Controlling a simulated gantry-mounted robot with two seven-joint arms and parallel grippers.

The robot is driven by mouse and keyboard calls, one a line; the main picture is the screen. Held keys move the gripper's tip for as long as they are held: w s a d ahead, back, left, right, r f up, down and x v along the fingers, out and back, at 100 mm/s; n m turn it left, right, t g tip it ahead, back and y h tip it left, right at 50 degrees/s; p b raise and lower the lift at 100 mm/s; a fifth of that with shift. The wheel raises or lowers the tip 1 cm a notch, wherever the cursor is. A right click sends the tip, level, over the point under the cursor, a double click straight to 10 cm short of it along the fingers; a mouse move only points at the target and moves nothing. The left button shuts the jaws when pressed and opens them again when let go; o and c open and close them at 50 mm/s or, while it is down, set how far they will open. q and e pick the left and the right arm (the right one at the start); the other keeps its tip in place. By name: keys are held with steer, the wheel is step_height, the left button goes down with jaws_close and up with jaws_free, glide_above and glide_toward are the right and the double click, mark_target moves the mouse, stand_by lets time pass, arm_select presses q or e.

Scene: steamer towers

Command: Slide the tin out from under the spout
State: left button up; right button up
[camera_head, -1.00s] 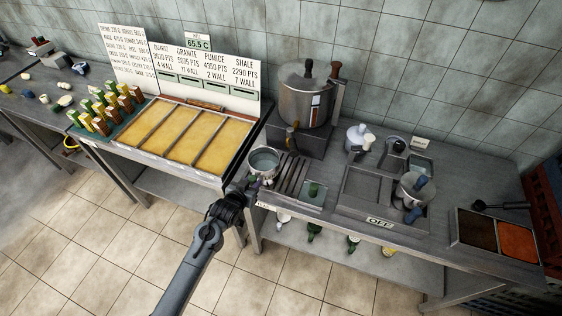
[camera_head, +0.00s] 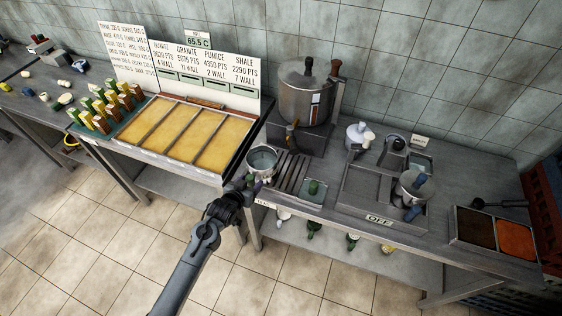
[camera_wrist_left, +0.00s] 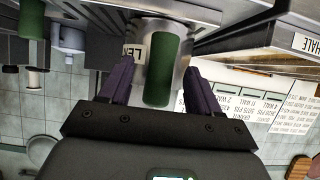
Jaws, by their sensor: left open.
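The metal tin (camera_head: 263,172) stands at the left end of the right-hand counter, with a blue-grey surface inside. The tap or spout (camera_head: 291,137) of the steel urn (camera_head: 305,97) is behind and to its right; I cannot tell if the tin is directly under it. My left gripper (camera_head: 249,182) is at the tin's near side. In the left wrist view, the open fingers (camera_wrist_left: 160,86) stand either side of a green handle (camera_wrist_left: 162,72), with gaps, in front of the tin's metal wall (camera_wrist_left: 175,29). My right gripper is not in view.
A slotted rack (camera_head: 291,173) and a small tray with a green item (camera_head: 314,190) are right of the tin. A divided yellow tray (camera_head: 190,136) is to the left. An OFF-marked unit (camera_head: 379,220) carries a steel pot (camera_head: 416,187). Bottles sit on the shelf below.

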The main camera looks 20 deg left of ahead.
arm_select(q)
steer(key=s+d+r+g, duration=0.1)
steer(key=s+r+g, duration=0.15)
steer(key=s, duration=0.95)
steer(key=s+d+r+m+g, duration=0.1)
steer(key=s+d+r+g, duration=0.15)
steer(key=s, duration=0.85)
steer(key=s+r+g, duration=0.2)
steer(key=s+g, duration=0.1)
steer(key=s, duration=0.9)
step_height(320, 180, up, 17)
steer(key=p, duration=1.8)
steer(key=shift+s+r+g+y+p, duration=0.2)
steer(key=shift+s+g+y+p, duration=0.1)
steer(key=shift+p, duration=0.05)
steer(key=shift+d, duration=0.1)
